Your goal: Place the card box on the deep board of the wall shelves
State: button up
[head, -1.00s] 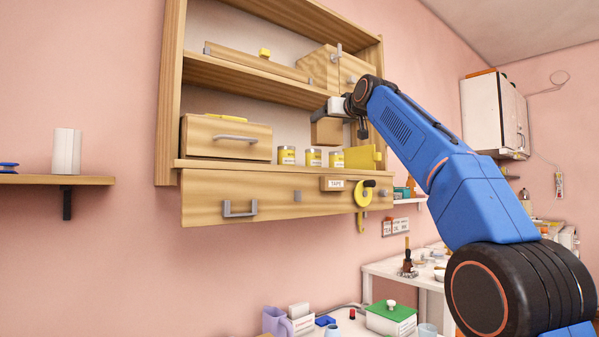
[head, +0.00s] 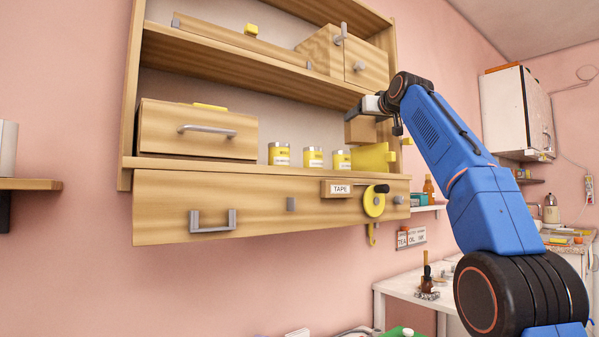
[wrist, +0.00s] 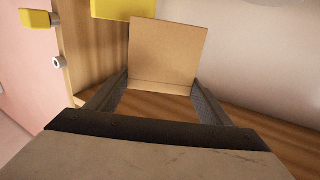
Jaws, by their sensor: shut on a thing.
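The card box (head: 360,131) is a small plain brown box in my gripper (head: 368,110), in front of the right part of the wall shelves. In the wrist view the card box (wrist: 167,50) is between the two dark fingers of my gripper (wrist: 160,84), which are shut on it. The wooden wall shelves (head: 128,110) have an upper board (head: 240,66) and a lower board (head: 225,170) above a drawer front. I cannot tell for sure which board is the deep one. The box looks held above the lower board; contact cannot be told.
A wooden drawer box (head: 165,132) stands at the left of the lower board. Several yellow-labelled tins (head: 279,154) stand in its middle, and a yellow block (head: 373,158) is at its right. A tape roll (head: 374,202) hangs at the front. Bare board shows before the tins.

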jog(key=shift+w+d+f, duration=0.15)
jog(key=shift+f, duration=4.85)
jog(key=o, duration=1.2)
jog(key=shift+f, duration=0.1)
jog(key=shift+o, duration=0.2)
jog(key=v, duration=1.2)
